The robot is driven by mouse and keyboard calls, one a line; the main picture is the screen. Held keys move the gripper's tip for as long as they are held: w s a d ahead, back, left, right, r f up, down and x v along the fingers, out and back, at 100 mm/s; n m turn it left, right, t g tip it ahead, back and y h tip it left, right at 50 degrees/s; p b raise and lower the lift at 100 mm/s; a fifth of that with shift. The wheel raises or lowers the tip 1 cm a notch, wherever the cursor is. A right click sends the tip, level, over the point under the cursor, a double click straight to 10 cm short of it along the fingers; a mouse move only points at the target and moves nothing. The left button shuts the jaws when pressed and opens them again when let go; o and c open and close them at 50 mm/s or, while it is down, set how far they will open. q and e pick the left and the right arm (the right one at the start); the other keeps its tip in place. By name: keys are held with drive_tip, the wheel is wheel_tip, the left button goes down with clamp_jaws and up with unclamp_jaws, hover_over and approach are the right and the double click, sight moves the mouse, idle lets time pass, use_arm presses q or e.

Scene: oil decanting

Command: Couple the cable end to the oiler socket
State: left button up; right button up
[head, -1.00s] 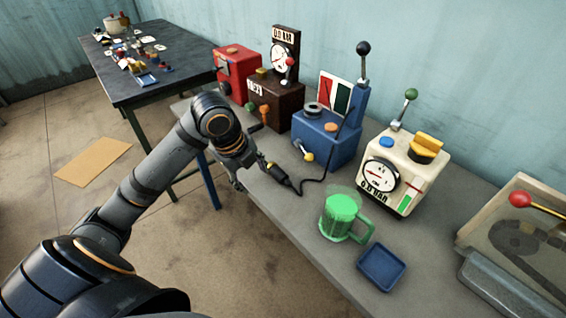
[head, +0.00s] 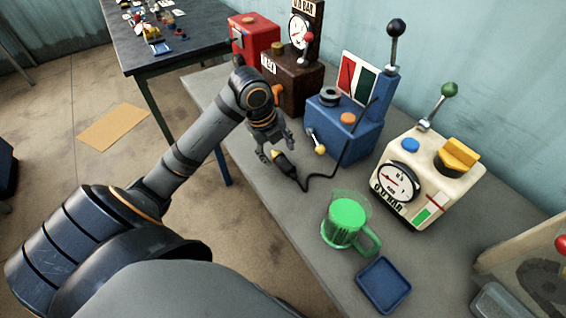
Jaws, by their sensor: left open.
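The cable end (head: 286,167), a black plug with a yellow tip, lies on the grey bench in front of the blue machine (head: 345,130). The blue machine has a black-knobbed lever, a black round fitting on top and a yellow-tipped part low in front. I cannot make out which machine is the oiler or where its socket is. My right gripper is not in view.
A cream machine with a gauge (head: 428,180) stands right of the blue one. A green-filled clear mug (head: 348,222) and a blue tray (head: 383,285) stand in front. Brown (head: 292,78) and red (head: 257,40) machines stand behind. The bench's front left is clear.

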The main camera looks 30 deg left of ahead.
sight(281, 159)
use_arm(q)
drive_tip(key=x, duration=0.4)
drive_tip(key=shift+a+f, duration=0.1)
drive_tip(key=shift+f, duration=0.1)
drive_tip(key=shift+w+f, duration=0.1)
drive_tip(key=shift+f, duration=0.1)
clamp_jaws()
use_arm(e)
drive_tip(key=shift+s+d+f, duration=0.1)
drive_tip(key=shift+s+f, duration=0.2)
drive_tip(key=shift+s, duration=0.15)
